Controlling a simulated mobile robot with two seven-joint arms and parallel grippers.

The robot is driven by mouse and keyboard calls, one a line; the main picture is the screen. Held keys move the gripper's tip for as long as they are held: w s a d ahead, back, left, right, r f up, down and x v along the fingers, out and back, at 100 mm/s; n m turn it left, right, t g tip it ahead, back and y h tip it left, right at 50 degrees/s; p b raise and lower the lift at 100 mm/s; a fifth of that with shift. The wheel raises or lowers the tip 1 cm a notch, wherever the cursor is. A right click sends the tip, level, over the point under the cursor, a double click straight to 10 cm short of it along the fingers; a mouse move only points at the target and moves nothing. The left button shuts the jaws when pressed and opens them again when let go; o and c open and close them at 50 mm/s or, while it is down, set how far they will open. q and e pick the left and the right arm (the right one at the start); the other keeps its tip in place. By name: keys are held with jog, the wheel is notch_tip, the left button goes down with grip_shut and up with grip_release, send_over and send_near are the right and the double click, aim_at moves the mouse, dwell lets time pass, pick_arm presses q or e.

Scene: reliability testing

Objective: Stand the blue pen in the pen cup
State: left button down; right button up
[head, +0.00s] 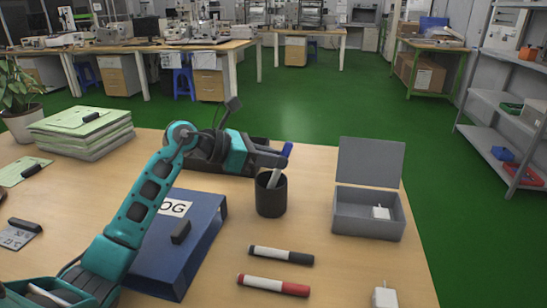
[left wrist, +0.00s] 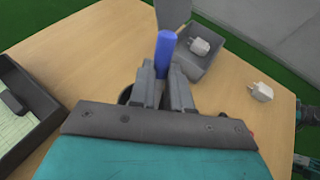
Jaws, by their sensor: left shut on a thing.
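The blue pen (head: 287,149) has a blue end on top and a pale barrel. My left gripper (head: 278,157) is shut on it above the pen cup. The pen is slightly tilted, and its pale lower part reaches down into the mouth of the dark pen cup (head: 270,197). The cup stands upright on the table; its inside is mostly hidden. In the left wrist view the blue end (left wrist: 165,52) rises between the fingers (left wrist: 164,88), and only a sliver of the cup rim (left wrist: 125,95) shows.
A grey open-lidded box (head: 366,217) with a white adapter stands right of the cup. A black marker (head: 281,256) and a red marker (head: 273,285) lie in front. A blue binder (head: 190,240) lies left, and a dark tray (head: 205,166) is behind. Another adapter (head: 385,297) lies front right.

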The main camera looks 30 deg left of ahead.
pick_arm(q)
jog(key=c, duration=1)
grip_release()
jog(key=v, duration=1.3)
